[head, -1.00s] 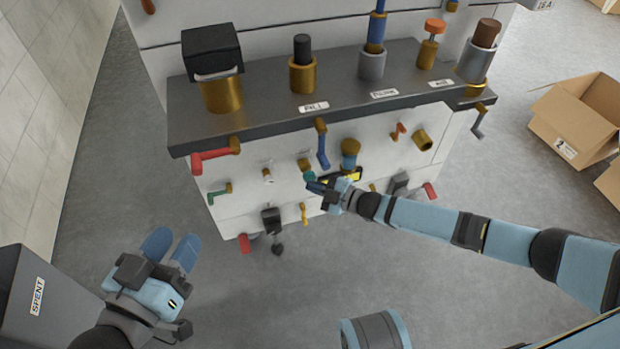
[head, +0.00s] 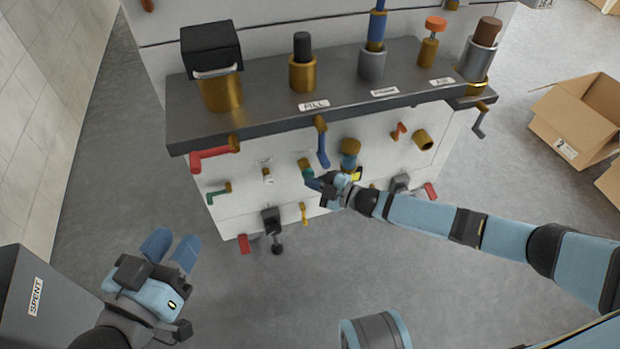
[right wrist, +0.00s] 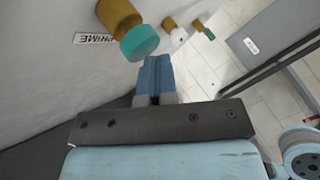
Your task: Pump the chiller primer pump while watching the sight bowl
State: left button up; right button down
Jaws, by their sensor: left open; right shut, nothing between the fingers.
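The primer pump is a brass barrel with a teal cap (head: 308,173) on the white front panel. In the right wrist view its teal cap (right wrist: 139,43) faces out beside a label reading PRIME. My right gripper (head: 313,183) is shut and empty, its blue fingertips (right wrist: 154,60) close to the cap; I cannot tell whether they touch. What looks like the sight bowl (head: 348,160), bluish under a brass top, is on the panel just above my right wrist. Its contents are too small to read. My left gripper (head: 172,250) is open and empty, away from the panel at lower left.
A dark shelf (head: 270,120) with several brass fittings juts out above the panel. Red (head: 212,157) and blue (head: 322,150) handles stick out near the pump. A grey bin labelled SPENT (head: 30,300) stands at lower left. Cardboard boxes (head: 580,120) lie at right.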

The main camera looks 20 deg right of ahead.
jog(key=shift+w, duration=0.55)
dwell(0.6)
jog(key=s+p, duration=0.2)
jog(key=s, duration=0.1)
jog(key=shift+s, duration=0.1)
dwell(0.4)
jog(key=shift+s+d+p, duration=0.1)
jog(key=shift+s+p, duration=1.35)
jog(key=shift+s, duration=1.1)
